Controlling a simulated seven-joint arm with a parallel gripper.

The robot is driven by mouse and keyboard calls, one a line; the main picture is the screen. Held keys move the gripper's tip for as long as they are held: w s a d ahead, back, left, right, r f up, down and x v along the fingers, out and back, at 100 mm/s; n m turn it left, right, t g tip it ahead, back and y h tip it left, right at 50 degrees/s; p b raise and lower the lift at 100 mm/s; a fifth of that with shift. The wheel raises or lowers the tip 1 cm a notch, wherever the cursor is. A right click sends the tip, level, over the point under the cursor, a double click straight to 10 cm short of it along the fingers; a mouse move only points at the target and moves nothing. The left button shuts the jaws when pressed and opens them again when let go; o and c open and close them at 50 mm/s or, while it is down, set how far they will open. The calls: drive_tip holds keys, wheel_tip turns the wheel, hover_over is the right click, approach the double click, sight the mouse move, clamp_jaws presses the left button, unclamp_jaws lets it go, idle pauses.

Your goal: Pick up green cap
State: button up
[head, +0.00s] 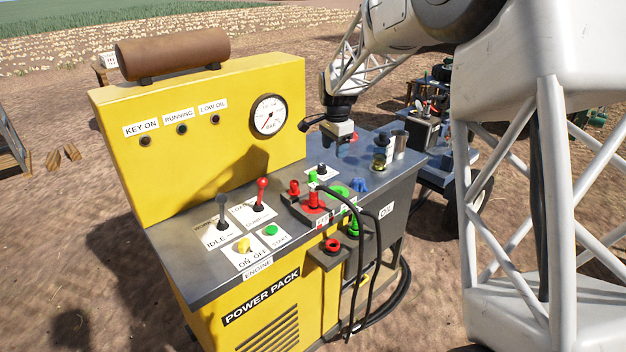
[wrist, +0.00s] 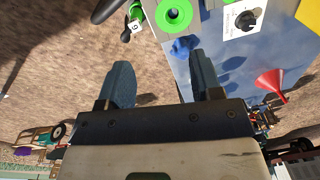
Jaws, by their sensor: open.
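Several green parts show, and I cannot tell for sure which is the green cap. A small upright green piece (head: 312,176) stands on the deck beside the red fittings. A flat green ring (head: 338,190) lies to its right; in the wrist view the ring (wrist: 174,15) shows a dark centre. A green fitting (head: 353,228) sits lower on the side, partly behind black hoses, and also shows in the wrist view (wrist: 136,14). My gripper (head: 338,150) is open above the rear of the deck. In the wrist view its fingers (wrist: 161,66) are apart and empty.
A blue piece (head: 359,185) lies beside the ring. Red fittings (head: 313,201) and black hoses (head: 370,250) stand nearby. A jar (head: 379,162) and a metal cup (head: 399,144) are at the right. The yellow panel (head: 200,150) rises behind the levers.

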sight(313, 172)
drive_tip(key=w+a+f+m, duration=0.1)
drive_tip(key=w+a+f, duration=0.1)
drive_tip(key=w+f, duration=0.1)
drive_tip(key=w+a+f+m, duration=0.1)
drive_tip(key=w+a+f, duration=0.1)
drive_tip(key=w+f, duration=0.2)
drive_tip(key=w+a+f, duration=0.3)
drive_tip(key=shift+w+a+f+m+g, duration=0.1)
drive_tip(key=shift+w+f+m+g, duration=0.05)
drive_tip(key=shift+m+g, duration=0.2)
drive_tip(key=shift+f, duration=0.1)
drive_tip(key=shift+f, duration=1.2)
drive_tip(key=shift+f, duration=0.1)
drive_tip(key=shift+f, duration=2.5)
drive_tip(key=c, duration=1)
